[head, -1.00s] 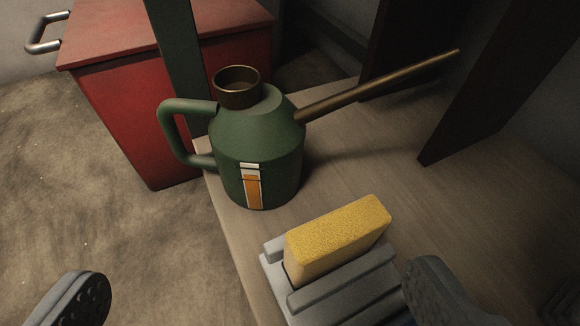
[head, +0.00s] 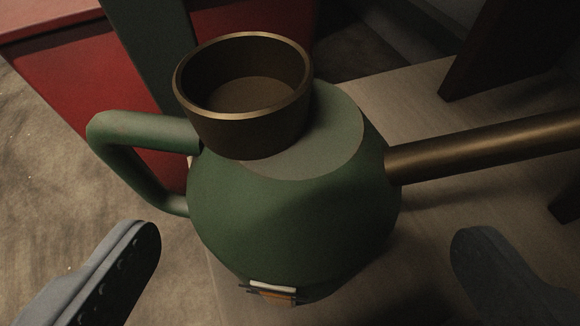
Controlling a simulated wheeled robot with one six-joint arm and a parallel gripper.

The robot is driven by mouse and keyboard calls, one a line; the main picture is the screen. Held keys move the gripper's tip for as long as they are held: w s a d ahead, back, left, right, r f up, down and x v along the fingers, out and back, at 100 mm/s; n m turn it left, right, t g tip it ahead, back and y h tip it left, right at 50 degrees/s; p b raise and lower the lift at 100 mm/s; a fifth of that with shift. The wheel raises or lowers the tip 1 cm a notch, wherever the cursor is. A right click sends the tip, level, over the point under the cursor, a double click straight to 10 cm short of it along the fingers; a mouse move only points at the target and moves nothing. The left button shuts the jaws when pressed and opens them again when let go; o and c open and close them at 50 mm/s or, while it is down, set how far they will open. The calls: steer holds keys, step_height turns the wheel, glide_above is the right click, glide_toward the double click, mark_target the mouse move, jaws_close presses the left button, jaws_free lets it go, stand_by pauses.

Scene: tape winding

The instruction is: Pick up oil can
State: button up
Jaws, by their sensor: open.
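The oil can (head: 290,210) is green with a brass collar on top, a looped handle at the left and a long brass spout to the right. It stands upright on a wooden surface (head: 415,235) and fills the middle of the head view. A striped orange and white label shows low on its front. My gripper (head: 305,245) is open and empty, one finger at the lower left and one at the lower right, with the can's body between and beyond them. I cannot tell whether either finger touches the can. The can's base is hidden.
A red cabinet (head: 90,75) stands behind at the left, with a dark green post (head: 150,45) in front of it. A dark upright panel (head: 500,50) is at the back right. The spout (head: 490,145) reaches across the right side.

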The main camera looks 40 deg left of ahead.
mark_target(294, 193)
steer(key=x, duration=0.5)
steer(key=shift+a+r, duration=0.25)
steer(key=shift+r, duration=0.05)
steer(key=c, duration=1.3)
steer(key=shift+o, duration=0.2)
